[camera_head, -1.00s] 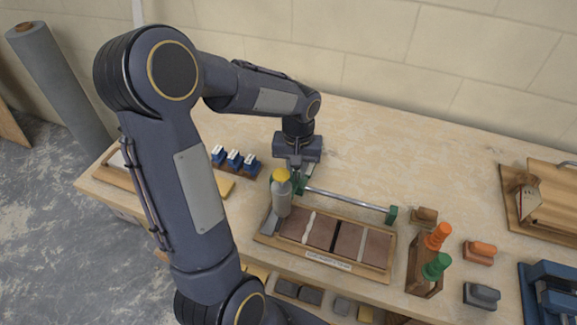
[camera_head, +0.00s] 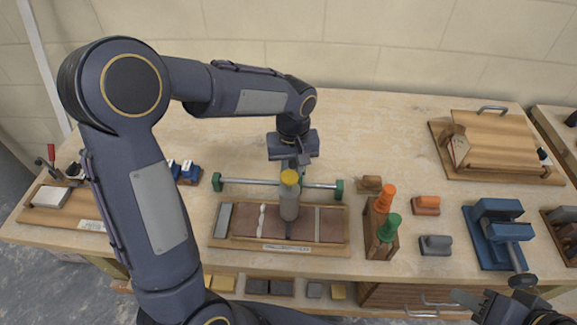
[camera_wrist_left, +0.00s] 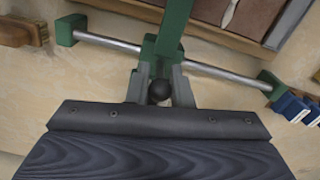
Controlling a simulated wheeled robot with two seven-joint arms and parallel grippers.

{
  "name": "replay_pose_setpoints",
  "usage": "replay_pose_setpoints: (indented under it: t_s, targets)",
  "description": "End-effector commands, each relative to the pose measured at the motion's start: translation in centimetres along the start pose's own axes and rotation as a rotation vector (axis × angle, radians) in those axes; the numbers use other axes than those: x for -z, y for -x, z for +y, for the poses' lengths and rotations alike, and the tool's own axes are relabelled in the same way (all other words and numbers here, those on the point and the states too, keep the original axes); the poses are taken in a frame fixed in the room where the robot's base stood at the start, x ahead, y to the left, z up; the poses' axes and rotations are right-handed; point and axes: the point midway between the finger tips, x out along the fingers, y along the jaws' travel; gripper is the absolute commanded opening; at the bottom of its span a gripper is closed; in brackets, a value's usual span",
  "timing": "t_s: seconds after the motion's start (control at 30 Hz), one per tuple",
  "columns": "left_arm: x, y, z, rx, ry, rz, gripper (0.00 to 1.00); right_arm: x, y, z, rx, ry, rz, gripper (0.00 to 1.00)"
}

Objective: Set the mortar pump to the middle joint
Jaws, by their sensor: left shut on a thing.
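The mortar pump (camera_head: 289,203) is a grey cylinder with a yellow cap. It stands over the middle of the tile board (camera_head: 225,243), at the dark middle joint, and hides part of that joint. The left joint (camera_head: 262,218) holds an uneven white strip; the right joint (camera_head: 317,222) is light grey. A green carriage (camera_wrist_left: 172,32) joins the pump to the steel rail (camera_head: 240,182).
Right of the board stands a wooden holder (camera_head: 379,246) with orange and green handles. Small blocks (camera_head: 426,205), a blue vise-like tool (camera_head: 494,232) and a wooden board with a handle (camera_head: 490,140) lie farther right. The table behind the rail is clear.

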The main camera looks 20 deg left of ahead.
Motion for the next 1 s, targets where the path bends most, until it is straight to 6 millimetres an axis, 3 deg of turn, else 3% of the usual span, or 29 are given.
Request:
replay_pose_setpoints:
  t_s: [0.07, 0.1, 0.27, 0.57, 1.0]
  targets:
    - [0.0, 0.0, 0.0, -0.001, 0.001, 0.001, 0.00, 0.0, 0.0, 0.0, 0.000, 0.000, 0.000, 0.36]
    - [0.0, 0.0, 0.0, -0.001, 0.000, 0.001, 0.21, 0.0, 0.0, 0.0, 0.000, 0.000, 0.000, 0.36]
    - [0.0, 0.0, 0.0, -0.001, 0.000, 0.001, 0.39, 0.0, 0.0, 0.0, 0.000, 0.000, 0.000, 0.36]
    - [0.1, 0.3, 0.0, -0.001, 0.000, 0.002, 0.39, 0.0, 0.0, 0.0, 0.000, 0.000, 0.000, 0.36]
    - [0.1, 6.8, 0.0, -0.002, -0.001, 0.003, 0.39, -0.1, -0.1, 0.1, 0.000, 0.000, 0.000, 0.36]
